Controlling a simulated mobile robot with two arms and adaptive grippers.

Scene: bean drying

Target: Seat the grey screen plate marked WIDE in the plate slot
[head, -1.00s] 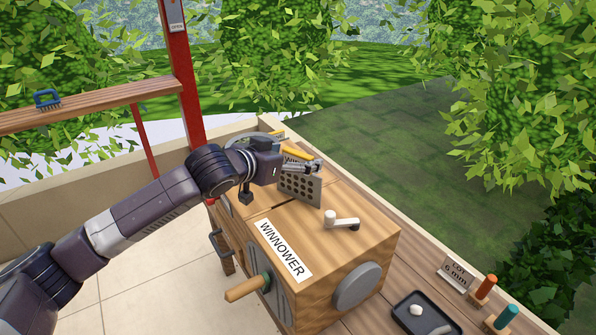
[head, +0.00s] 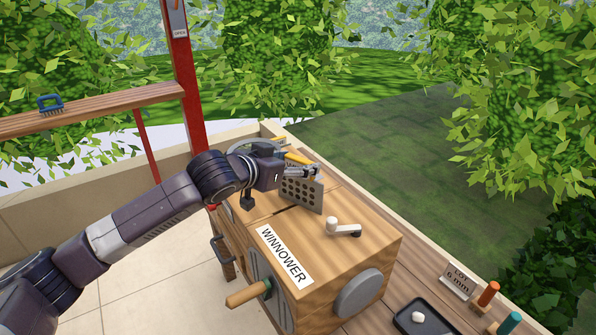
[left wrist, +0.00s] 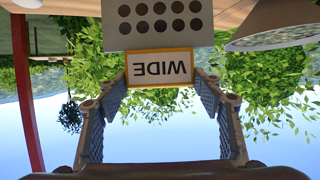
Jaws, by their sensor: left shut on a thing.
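The grey screen plate (head: 303,195) with rows of round holes is held upright at the far end of the wooden winnower's top (head: 345,205). Its yellow-framed WIDE label (left wrist: 160,68) reads upside down in the left wrist view, between the fingers. My left gripper (head: 305,172) is shut on the plate's upper part. A short dark slit (head: 287,210) shows in the winnower's top, just left of the plate's lower edge. I cannot tell whether the plate touches the top or sits in a slot. My right gripper is out of view.
A black tray (head: 408,322), a lot card (head: 458,279) and orange (head: 488,293) and teal (head: 508,323) pegs lie at lower right. A red post (head: 186,100) rises behind my arm.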

